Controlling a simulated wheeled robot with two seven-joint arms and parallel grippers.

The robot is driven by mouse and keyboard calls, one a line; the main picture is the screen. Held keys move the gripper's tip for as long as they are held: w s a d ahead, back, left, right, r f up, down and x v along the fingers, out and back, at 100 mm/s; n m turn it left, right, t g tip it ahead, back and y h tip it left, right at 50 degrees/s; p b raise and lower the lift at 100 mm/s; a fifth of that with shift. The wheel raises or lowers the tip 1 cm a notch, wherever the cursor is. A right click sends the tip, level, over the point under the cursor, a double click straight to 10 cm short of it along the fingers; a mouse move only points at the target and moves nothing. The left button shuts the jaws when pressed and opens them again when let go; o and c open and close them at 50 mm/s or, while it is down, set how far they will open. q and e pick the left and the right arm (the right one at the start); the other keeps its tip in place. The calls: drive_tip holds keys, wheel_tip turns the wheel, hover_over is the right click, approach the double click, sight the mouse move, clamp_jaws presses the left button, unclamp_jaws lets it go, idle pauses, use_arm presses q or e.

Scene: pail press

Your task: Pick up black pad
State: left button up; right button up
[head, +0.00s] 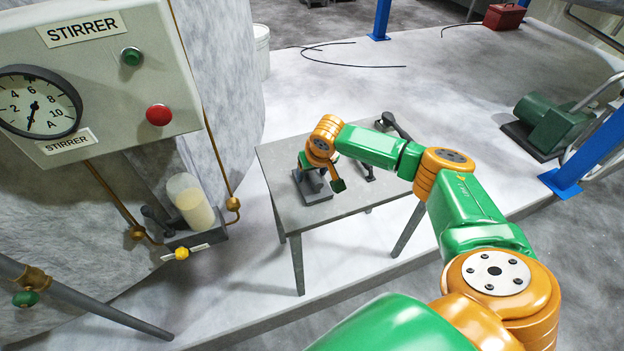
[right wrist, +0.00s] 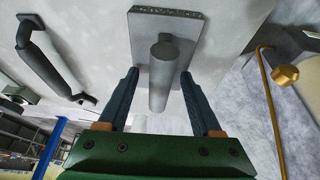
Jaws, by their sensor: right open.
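A dark grey, flat rectangular pad (head: 318,197), the likeliest match for the black pad, lies on the grey table near its left side. In the right wrist view the pad (right wrist: 141,62) shows a speckled dark edge and a thick round grip post (right wrist: 159,90) standing from its face. My right gripper (head: 322,180) is at the pad, partly hiding it in the head view. Its open fingers (right wrist: 160,82) stand on both sides of the post, with gaps visible. My left gripper is out of view.
A black handled tool (head: 397,125) lies on the table (head: 290,222) behind my right arm, and shows in the wrist view (right wrist: 42,60). A stirrer panel (head: 110,70) and a ledge holding a pale cylinder (head: 190,202) are left. The table's front is clear.

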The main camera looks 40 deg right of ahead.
clamp_jaws()
idle(0.4)
drive_tip(key=shift+r+b, duration=0.1)
drive_tip(key=shift+b, duration=0.2)
wheel_tip(320, 180, up, 3)
drive_tip(key=shift+w+f+b, duration=0.1)
drive_tip(key=shift+b, duration=0.5)
drive_tip(key=s+d+r+b, duration=0.3)
drive_tip(key=s+d+r, duration=0.1)
drive_tip(key=s+r, duration=0.6)
drive_tip(key=s, duration=0.3)
drive_tip(key=shift+s+r, duration=0.2)
drive_tip(key=shift+s, duration=0.15)
